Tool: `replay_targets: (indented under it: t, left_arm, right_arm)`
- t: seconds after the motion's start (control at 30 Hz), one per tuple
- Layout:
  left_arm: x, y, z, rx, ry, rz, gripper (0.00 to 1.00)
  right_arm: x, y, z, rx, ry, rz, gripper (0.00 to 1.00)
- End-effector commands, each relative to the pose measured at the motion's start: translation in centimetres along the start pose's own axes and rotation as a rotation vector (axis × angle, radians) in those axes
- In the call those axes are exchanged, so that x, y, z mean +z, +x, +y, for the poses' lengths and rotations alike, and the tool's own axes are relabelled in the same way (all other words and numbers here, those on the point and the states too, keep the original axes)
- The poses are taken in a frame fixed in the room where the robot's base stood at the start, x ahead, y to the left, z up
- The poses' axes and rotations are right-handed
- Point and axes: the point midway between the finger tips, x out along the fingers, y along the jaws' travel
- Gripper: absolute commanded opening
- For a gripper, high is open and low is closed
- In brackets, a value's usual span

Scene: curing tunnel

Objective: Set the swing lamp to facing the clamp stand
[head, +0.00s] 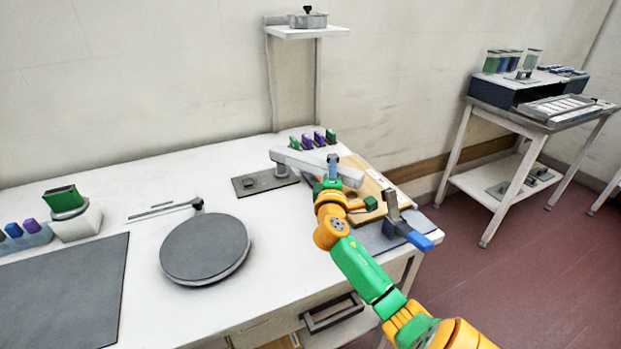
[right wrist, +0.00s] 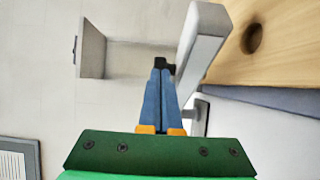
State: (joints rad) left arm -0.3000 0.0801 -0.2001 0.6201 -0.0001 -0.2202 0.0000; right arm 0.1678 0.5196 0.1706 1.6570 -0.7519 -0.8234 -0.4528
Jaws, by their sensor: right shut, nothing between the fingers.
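The swing lamp is a light grey arm (head: 312,163) on a dark base plate (head: 250,185) at the back of the white table. Its arm points right and slightly forward, and its far end lies just past my right gripper. The clamp stand (head: 399,218), grey with a blue handle, is at the table's right end. My right gripper (head: 333,160) is shut and empty at the lamp arm. In the right wrist view its blue fingers (right wrist: 163,75) are close beside the lamp's grey bar (right wrist: 205,45); I cannot tell whether they touch. My left gripper is out of view.
A wooden board (head: 368,190) lies under and behind my right gripper, with several green and purple pieces (head: 313,140) behind. A round dark turntable (head: 205,248) and dark mat (head: 65,290) are to the left. A wall shelf (head: 308,32) stands above. An open drawer (head: 333,312) is in front.

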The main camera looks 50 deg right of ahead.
Motion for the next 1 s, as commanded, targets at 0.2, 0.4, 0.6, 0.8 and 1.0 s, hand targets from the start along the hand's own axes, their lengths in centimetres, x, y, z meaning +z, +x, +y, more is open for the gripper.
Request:
replay_targets:
  t: [0.2, 0.4, 0.6, 0.8, 1.0]
  left_arm:
    - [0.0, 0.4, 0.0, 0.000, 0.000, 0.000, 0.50]
    - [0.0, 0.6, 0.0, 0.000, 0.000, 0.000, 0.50]
    - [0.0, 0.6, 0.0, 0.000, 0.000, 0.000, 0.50]
    - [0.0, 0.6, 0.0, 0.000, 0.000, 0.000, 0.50]
    - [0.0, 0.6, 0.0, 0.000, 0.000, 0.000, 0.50]
  right_arm:
    - [1.4, 1.9, -0.1, 0.000, 0.001, -0.002, 0.00]
    - [2.0, 2.9, 0.0, 0.001, 0.001, -0.001, 0.00]
    - [2.1, 3.2, 0.0, 0.000, 0.001, 0.000, 0.00]
    - [2.1, 3.2, 0.0, 0.000, 0.001, 0.000, 0.00]
    - [2.1, 3.2, 0.0, 0.000, 0.001, 0.000, 0.00]
